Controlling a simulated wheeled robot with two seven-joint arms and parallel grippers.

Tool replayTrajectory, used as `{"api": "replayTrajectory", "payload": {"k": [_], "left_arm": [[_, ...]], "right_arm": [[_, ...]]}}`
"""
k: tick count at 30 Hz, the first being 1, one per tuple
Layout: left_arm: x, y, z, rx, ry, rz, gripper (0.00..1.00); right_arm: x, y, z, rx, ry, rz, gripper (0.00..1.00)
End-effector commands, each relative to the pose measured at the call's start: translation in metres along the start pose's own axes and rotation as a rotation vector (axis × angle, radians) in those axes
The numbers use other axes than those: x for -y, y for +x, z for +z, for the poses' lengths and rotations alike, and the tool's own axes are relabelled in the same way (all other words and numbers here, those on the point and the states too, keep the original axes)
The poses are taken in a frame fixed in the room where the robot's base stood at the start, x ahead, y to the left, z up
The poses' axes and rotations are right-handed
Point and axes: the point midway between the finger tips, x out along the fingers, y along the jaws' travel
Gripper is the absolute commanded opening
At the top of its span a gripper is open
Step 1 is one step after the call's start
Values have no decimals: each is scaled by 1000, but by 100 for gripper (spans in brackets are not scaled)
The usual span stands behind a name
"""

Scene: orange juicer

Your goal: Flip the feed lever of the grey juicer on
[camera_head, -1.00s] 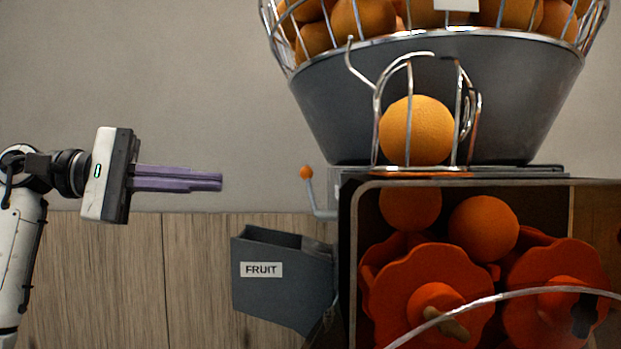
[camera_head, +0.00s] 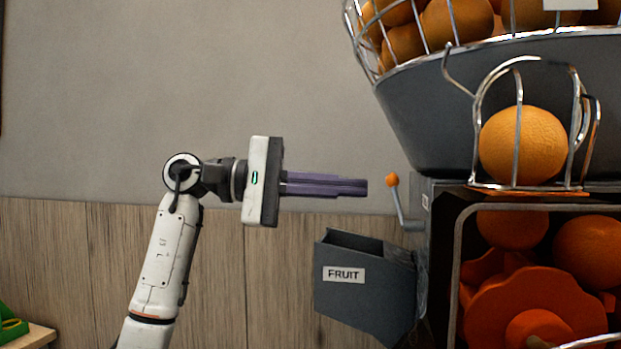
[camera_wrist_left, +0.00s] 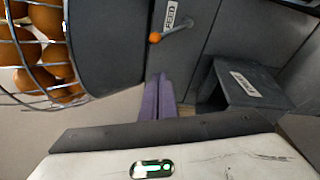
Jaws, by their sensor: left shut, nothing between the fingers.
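The grey juicer (camera_head: 440,115) stands at the right in the head view. Its feed lever (camera_head: 399,206) is a thin grey rod with an orange ball knob (camera_head: 392,180), sticking up from the juicer's left side. The lever (camera_wrist_left: 177,29) also shows in the left wrist view, beside a FEED label (camera_wrist_left: 172,14). My left gripper (camera_head: 366,187) has its purple fingers shut and empty. In the head view its tips point right at about knob height, a small gap left of the knob. In the wrist view the fingertips (camera_wrist_left: 158,80) appear below the knob, apart from it.
A grey chute labelled FRUIT (camera_head: 365,300) hangs below the lever. A wire basket (camera_head: 370,40) of oranges is above, and an orange (camera_head: 523,145) sits in a wire guide. Part of a green object (camera_head: 12,325) shows at lower left.

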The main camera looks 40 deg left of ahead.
Motion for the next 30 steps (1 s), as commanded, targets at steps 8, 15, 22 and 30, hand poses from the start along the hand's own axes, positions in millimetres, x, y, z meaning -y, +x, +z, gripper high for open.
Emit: {"api": "replayTrajectory", "payload": {"k": [8, 15, 22, 30], "left_arm": [[-1, 19, 31, 1, 2, -1, 0], [1, 20, 39, -1, -1, -1, 0], [0, 20, 39, -1, -1, -1, 0], [1, 20, 40, -1, 38, 8, 0]], "right_arm": [[-2, -6, -5, -2, 1, 4, 31], [-2, -7, -5, 1, 0, 4, 31], [-2, -7, -2, 6, 0, 4, 31], [-2, -4, 2, 8, 0, 4, 31]]}}
